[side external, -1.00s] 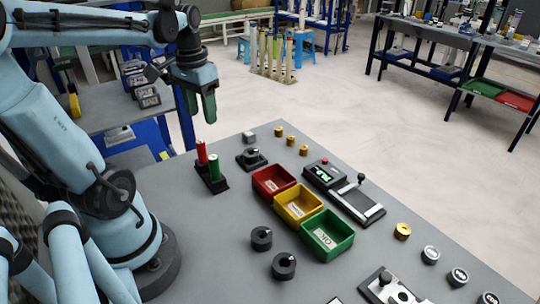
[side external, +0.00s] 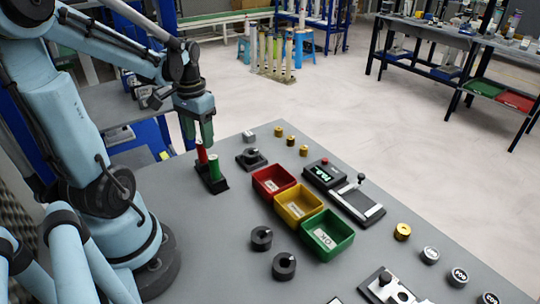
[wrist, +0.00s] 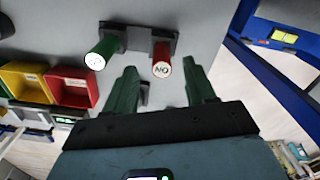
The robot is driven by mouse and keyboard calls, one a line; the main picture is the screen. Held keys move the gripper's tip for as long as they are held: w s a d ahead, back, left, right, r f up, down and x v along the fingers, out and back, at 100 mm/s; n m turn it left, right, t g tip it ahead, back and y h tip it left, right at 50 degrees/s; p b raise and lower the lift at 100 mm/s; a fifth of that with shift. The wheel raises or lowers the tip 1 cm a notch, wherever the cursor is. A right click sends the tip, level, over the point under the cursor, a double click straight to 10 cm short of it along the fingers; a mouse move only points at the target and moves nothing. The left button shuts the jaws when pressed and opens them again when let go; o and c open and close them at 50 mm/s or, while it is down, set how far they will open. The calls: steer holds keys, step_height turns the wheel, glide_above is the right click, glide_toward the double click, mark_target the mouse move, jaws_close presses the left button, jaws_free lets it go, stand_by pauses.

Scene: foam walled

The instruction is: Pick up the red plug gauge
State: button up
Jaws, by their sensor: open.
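The red plug gauge (side external: 201,152) stands upright in a black stand (side external: 215,185), beside the green plug gauge (side external: 214,167). In the wrist view the red plug gauge (wrist: 162,66) shows its end with lettering, and the green plug gauge (wrist: 103,52) is to its left. My gripper (side external: 198,135) has green fingers pointing down, just above and behind the red gauge in the side view. In the wrist view my gripper (wrist: 165,85) is open, with the red gauge lying between the lines of its two fingers, a little beyond the tips. Nothing is held.
Red (side external: 273,181), yellow (side external: 298,203) and green (side external: 328,234) bins stand to the right of the stand. A black fixture (side external: 251,158) sits close to the stand. Two black rings (side external: 262,238) lie nearer the front. Bare grey table lies left of them.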

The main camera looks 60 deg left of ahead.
mark_target(200, 141)
steer(key=shift+a+f, duration=0.1)
steer(key=shift+f, duration=2.3)
jaws_close()
